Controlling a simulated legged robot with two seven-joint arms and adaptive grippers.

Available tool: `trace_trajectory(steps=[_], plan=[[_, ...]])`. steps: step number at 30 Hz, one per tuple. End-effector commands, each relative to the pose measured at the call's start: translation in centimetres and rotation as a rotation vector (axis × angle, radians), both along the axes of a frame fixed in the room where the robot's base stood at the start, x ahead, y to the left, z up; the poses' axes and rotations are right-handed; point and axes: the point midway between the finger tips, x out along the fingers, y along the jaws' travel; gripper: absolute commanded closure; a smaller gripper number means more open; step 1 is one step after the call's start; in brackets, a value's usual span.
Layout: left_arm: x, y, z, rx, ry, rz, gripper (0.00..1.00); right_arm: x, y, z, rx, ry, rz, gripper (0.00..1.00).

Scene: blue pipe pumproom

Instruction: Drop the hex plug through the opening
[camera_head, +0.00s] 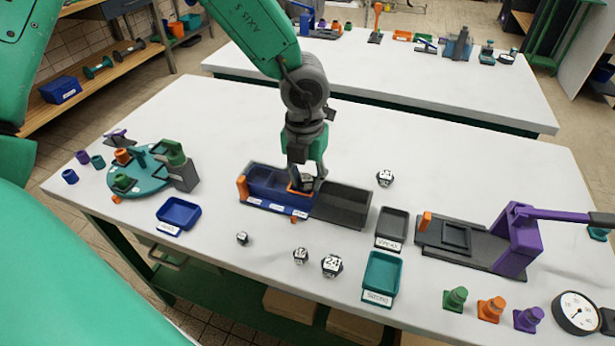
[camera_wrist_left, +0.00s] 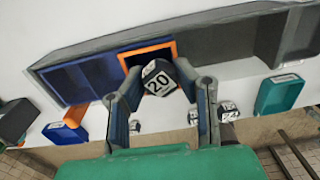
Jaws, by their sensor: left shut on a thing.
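My left gripper (camera_head: 306,188) points down over the middle of the long blue and dark grey box (camera_head: 345,204). It is shut on a black and white hex plug marked 20, which shows between the fingers in the left wrist view (camera_wrist_left: 160,79). The orange-framed opening (camera_wrist_left: 173,47) in the box lies right by the plug, and the plug covers part of it. In the head view the fingers hide most of the orange frame (camera_head: 293,190). I cannot tell whether the plug's lower end is inside the opening. My right gripper is not in view.
Loose hex plugs (camera_head: 332,265) lie in front of the box, and one (camera_head: 385,178) lies behind its right end. A dark tray (camera_head: 391,228), a teal tray (camera_head: 381,278), a blue tray (camera_head: 179,214) and a purple lever press (camera_head: 517,240) stand around it. The table's back middle is clear.

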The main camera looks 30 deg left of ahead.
Motion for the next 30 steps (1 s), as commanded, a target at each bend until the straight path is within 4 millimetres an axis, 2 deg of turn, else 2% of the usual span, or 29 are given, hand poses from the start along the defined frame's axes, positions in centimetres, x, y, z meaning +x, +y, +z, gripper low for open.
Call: trace_trajectory(steps=[1, 7, 8, 9, 10, 30], plan=[[-0.33, 0.66, -0.52, 0.015, 0.014, 0.005, 1.00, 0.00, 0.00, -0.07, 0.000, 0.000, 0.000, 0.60], [-0.40, 0.68, -0.65, 0.025, 0.020, 0.007, 1.00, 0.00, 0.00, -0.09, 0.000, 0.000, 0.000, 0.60], [-0.40, 0.69, -0.66, 0.026, 0.021, 0.007, 0.68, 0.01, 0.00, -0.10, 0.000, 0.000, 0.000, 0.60], [-0.41, 0.68, -0.67, 0.026, 0.021, 0.006, 0.54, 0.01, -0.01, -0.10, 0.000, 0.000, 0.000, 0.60], [-0.43, 0.68, -0.67, 0.026, 0.022, 0.006, 0.51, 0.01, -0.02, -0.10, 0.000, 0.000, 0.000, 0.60], [-0.37, 0.43, -0.33, 0.021, 0.013, 0.005, 0.51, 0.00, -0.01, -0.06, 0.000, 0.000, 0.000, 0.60]])
